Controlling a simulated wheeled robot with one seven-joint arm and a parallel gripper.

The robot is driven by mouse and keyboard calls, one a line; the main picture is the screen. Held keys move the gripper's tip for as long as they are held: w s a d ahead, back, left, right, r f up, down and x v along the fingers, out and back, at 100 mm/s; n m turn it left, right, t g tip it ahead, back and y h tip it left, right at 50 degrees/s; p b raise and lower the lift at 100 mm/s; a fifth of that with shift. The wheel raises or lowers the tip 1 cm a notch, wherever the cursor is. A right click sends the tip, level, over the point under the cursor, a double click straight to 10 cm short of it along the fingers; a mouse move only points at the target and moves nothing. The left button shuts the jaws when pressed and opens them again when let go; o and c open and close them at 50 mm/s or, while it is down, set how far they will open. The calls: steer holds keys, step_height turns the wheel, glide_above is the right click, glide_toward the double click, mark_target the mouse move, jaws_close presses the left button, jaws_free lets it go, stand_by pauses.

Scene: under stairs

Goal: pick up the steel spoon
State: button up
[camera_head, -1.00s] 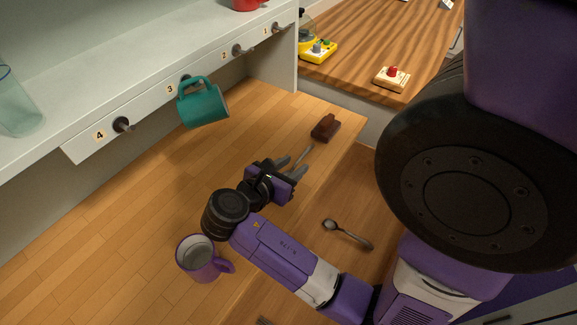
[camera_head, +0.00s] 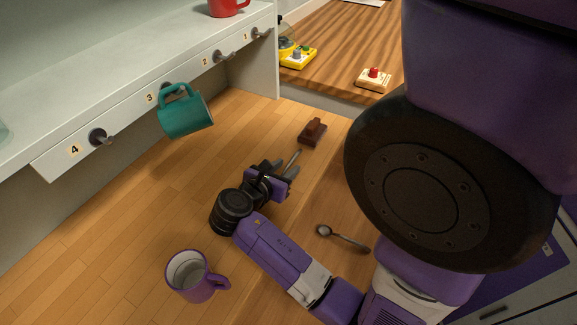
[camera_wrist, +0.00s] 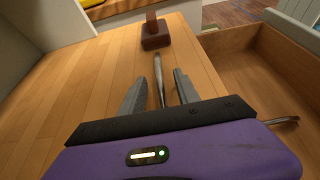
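A steel spoon (camera_head: 342,238) lies in the open drawer below the counter's edge, bowl toward the left. Part of a spoon (camera_wrist: 284,121) shows at the right of the wrist view, beside my gripper. My gripper (camera_head: 288,167) is over the counter, left of and beyond the drawer spoon. In the wrist view its two fingers (camera_wrist: 160,90) stand apart. A thin metal utensil shaft (camera_wrist: 157,70) lies between them with gaps on both sides. Its near end is hidden by the gripper, so I cannot tell what it is.
A brown block (camera_head: 312,132) sits past the fingertips. A purple mug (camera_head: 195,282) stands on the counter. A teal mug (camera_head: 186,116) hangs from a numbered peg below the white shelf (camera_head: 130,85). The open drawer (camera_wrist: 265,75) is right of the counter edge.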

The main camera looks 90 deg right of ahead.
mark_target(285, 168)
steer(key=shift+d, duration=0.15)
jaws_close()
steer(key=shift+r, duration=0.1)
step_height(285, 168, up, 20)
steer(key=p, duration=0.3)
stand_by(0.5)
stand_by(1.9)
